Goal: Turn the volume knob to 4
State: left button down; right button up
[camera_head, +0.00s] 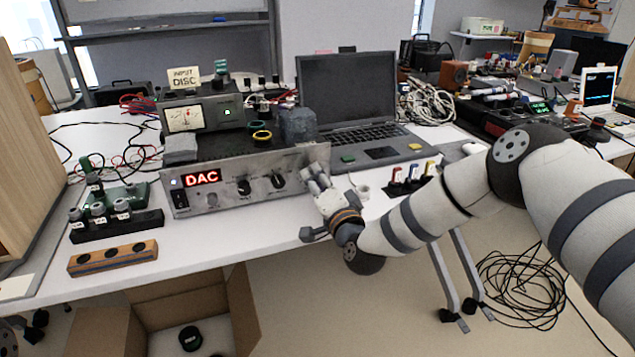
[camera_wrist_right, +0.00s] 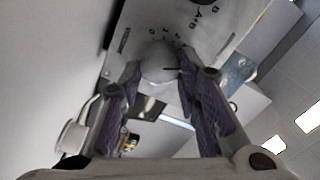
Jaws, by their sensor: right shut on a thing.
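The silver amplifier (camera_head: 222,200) stands on the white table with a red lit display reading "DAC". Its front carries dark knobs, among them one at the middle (camera_head: 243,187) and one to its right (camera_head: 278,181). My right gripper (camera_head: 316,175) is at the amplifier's right end and hides that part of the front in the head view. In the right wrist view a pale round volume knob (camera_wrist_right: 157,62) sits between the fingertips of the right gripper (camera_wrist_right: 159,70), which are shut on it. A dark pointer line and small scale marks show, but the setting is not legible. My left gripper is not in view.
A meter box (camera_head: 205,115) stands behind the amplifier, and an open laptop (camera_head: 350,100) is at the back right. A wooden block with holes (camera_head: 112,258) lies at the front left. Small coloured switches (camera_head: 412,175) stand right of my gripper. An open cardboard box (camera_head: 110,330) is below.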

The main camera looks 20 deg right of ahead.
jog(key=o, duration=1.1)
jog(key=shift+o, duration=0.2)
jog(key=s, duration=1.2)
jog(key=shift+d, duration=0.2)
